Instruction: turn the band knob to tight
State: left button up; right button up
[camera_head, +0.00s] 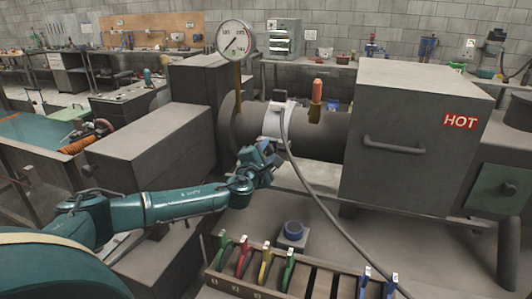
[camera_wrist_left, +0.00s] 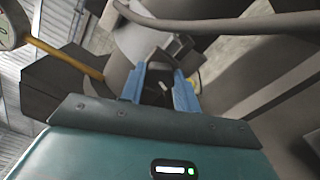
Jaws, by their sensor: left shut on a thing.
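A dark tube (camera_head: 330,135) lies horizontally between grey housings. A pale band (camera_head: 275,122) is wrapped around it, with a small block (camera_head: 280,97) on top. My left gripper (camera_head: 267,152) is at the front of the tube, just below the band. In the left wrist view my gripper (camera_wrist_left: 160,84) has its blue fingers on either side of a small dark knob (camera_wrist_left: 161,90) and is shut on it. The knob is hidden behind the gripper in the head view. Its setting cannot be read. My right gripper is out of view.
A grey hose (camera_head: 315,195) runs from the band down to the right. A dial gauge (camera_head: 234,40) stands above the tube. A grey box marked HOT (camera_head: 400,145) stands right.

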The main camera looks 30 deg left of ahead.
pick_arm(q)
jog(key=m, duration=0.3)
jog(key=shift+r+m, duration=0.1)
jog(key=shift+m, duration=0.3)
jog(key=m, duration=0.4)
jog(key=shift+w, duration=0.1)
jog(key=m, duration=0.3)
jog(key=shift+m, duration=1.4)
jog(key=shift+f, duration=0.2)
jog(key=o, duration=0.9)
jog(key=shift+o, duration=0.3)
jog(key=shift+f, duration=0.1)
